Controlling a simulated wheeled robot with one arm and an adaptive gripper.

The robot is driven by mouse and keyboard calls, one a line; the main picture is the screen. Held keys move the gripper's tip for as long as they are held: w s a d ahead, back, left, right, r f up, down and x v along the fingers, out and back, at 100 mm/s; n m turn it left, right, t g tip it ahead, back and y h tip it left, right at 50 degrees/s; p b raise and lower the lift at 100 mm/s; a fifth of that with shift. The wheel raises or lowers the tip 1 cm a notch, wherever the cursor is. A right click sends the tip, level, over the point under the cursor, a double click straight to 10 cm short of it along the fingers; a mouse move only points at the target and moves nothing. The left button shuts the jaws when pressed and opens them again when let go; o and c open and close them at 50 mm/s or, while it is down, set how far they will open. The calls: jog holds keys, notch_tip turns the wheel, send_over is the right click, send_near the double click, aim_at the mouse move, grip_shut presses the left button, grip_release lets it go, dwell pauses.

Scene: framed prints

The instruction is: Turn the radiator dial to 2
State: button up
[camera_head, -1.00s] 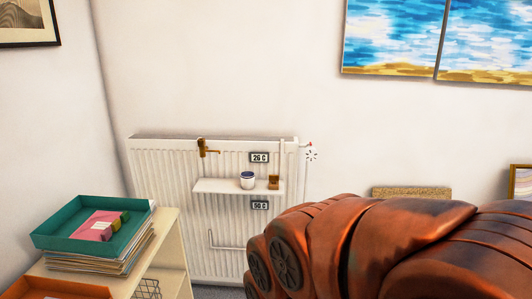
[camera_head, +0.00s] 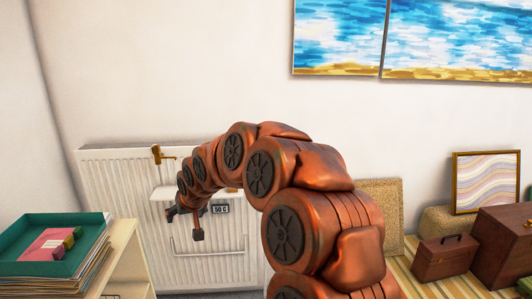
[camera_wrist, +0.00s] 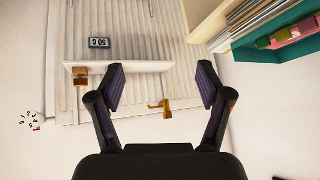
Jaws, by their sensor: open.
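The white ribbed radiator (camera_head: 110,190) stands against the wall; it also fills the top of the wrist view (camera_wrist: 140,40). The radiator dial (camera_wrist: 31,121) is a white round knob with small dark marks and a red mark, at the lower left of the wrist view. Its setting is too small to read. In the head view my arm hides the dial. My gripper (camera_head: 184,222) is in front of the radiator, left of the dial's side. In the wrist view my gripper (camera_wrist: 160,85) is open and empty, with the dial outside its fingers.
A white shelf (camera_wrist: 120,67) on the radiator carries a wooden block (camera_wrist: 80,77). A brass handle (camera_head: 157,154) sticks out at the radiator's top. A "50 C" display (camera_head: 220,209) is on its front. A teal tray (camera_head: 50,240) stands left; boxes (camera_head: 445,258) stand right.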

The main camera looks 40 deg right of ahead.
jog(key=w+d+r+m+t+h, duration=0.1)
jog(key=w+d+m+t+h, duration=0.1)
jog(key=w+d, duration=0.7)
jog(key=w+d+m+t+h, duration=0.1)
jog(key=w+d+t+h, duration=0.3)
jog(key=d, duration=0.9)
jog(key=d+h+p, duration=0.1)
jog(key=d, duration=0.7)
jog(key=w+d+m+t+h, duration=0.1)
jog(key=d, duration=0.7)
jog(key=w+d+h+p, duration=0.1)
jog(key=d, duration=0.7)
jog(key=shift+d+f+m+p, duration=0.25)
jog(key=shift+f+m+p, duration=0.05)
jog(key=shift+f+m, duration=0.1)
jog(key=shift+w+d+f, duration=0.2)
jog(key=shift+w+d, duration=0.05)
jog(key=shift+w, duration=0.3)
jog(key=shift+w+d+r+p, duration=0.15)
jog(key=shift+w+d+p, duration=0.25)
jog(key=shift+p, duration=0.15)
jog(key=shift+w+d, duration=0.1)
jog(key=shift+w, duration=0.05)
jog(key=shift+w+d+p, duration=0.15)
jog(key=shift+w+p, duration=0.15)
jog(key=shift+w, duration=0.4)
